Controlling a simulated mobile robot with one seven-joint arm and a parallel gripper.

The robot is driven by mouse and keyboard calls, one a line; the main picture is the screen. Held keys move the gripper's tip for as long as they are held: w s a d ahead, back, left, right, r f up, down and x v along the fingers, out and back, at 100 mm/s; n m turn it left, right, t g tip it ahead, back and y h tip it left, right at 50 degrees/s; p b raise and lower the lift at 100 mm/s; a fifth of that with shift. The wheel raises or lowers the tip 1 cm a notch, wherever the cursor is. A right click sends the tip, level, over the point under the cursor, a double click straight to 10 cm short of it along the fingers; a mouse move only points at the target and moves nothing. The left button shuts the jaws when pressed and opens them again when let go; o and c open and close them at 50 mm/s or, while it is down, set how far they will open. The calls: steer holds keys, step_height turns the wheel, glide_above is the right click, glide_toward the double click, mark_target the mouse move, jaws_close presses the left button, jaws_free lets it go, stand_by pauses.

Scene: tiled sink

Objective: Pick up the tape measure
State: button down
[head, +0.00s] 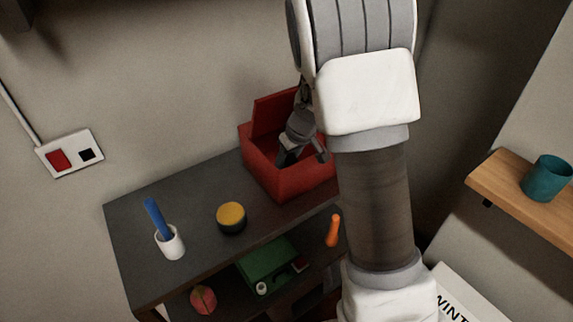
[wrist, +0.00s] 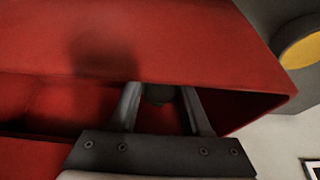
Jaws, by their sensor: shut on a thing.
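My gripper (head: 303,157) reaches down into the open red box (head: 284,187) at the back right of the dark shelf top. In the wrist view my gripper's two fingers (wrist: 161,90) are shut on a small dark rounded object (wrist: 159,95), inside the red box (wrist: 200,35). Most of that object is in shadow or hidden, so I cannot tell from its look that it is the tape measure. No other thing shows clearly as a tape measure.
A round black thing with a yellow top (head: 231,217) and a white cup (head: 169,243) with a blue stick stand on the dark top (head: 135,215). The lower shelf holds a green box (head: 265,263) and an orange object (head: 333,231). A teal cup (head: 547,179) stands on a wooden shelf at right.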

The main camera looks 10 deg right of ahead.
step_height(320, 180, up, 4)
steer(key=shift+r, duration=0.2)
steer(key=shift+w+d+r, duration=0.15)
steer(key=shift+d, duration=0.4)
steer(key=w+d, duration=0.2)
steer(key=d, duration=0.3)
steer(key=w+d+b, duration=0.1)
steer(key=w+d, duration=0.1)
steer(key=d, duration=0.4)
steer(key=w+d+b, duration=0.1)
steer(key=w+d, duration=0.2)
steer(key=d, duration=0.3)
steer(key=shift+w, duration=0.1)
